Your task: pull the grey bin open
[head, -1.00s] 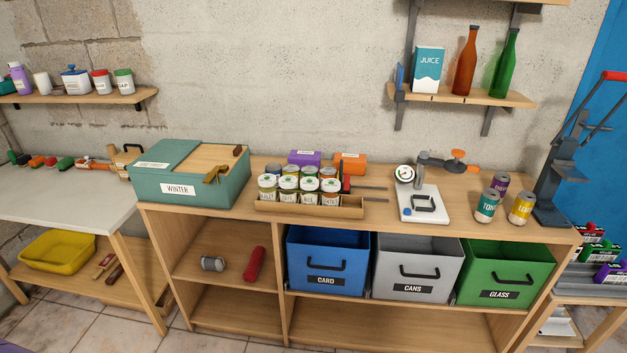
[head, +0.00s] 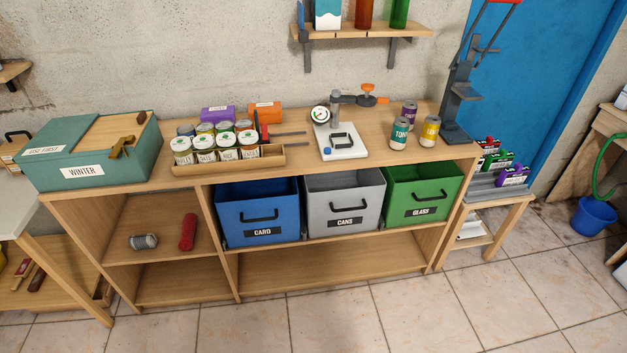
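The grey bin (head: 343,207) sits in the shelf unit under the wooden top, in the head view's middle. It has a black handle (head: 346,205) on its front and a label reading CANS (head: 346,221). It stands between the blue CARD bin (head: 257,215) on its left and the green GLASS bin (head: 421,198) on its right. All three bins are tilted a little with their open tops partly showing, and the inside of the grey one cannot be made out. Neither of my grippers is in view.
On the wooden top (head: 285,160) stand a teal WINTER box (head: 85,160), a jar tray (head: 228,164), a white-based press (head: 342,145) and several cans. A dark can crusher (head: 460,95) stands at the right end. The tiled floor (head: 420,305) in front is clear.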

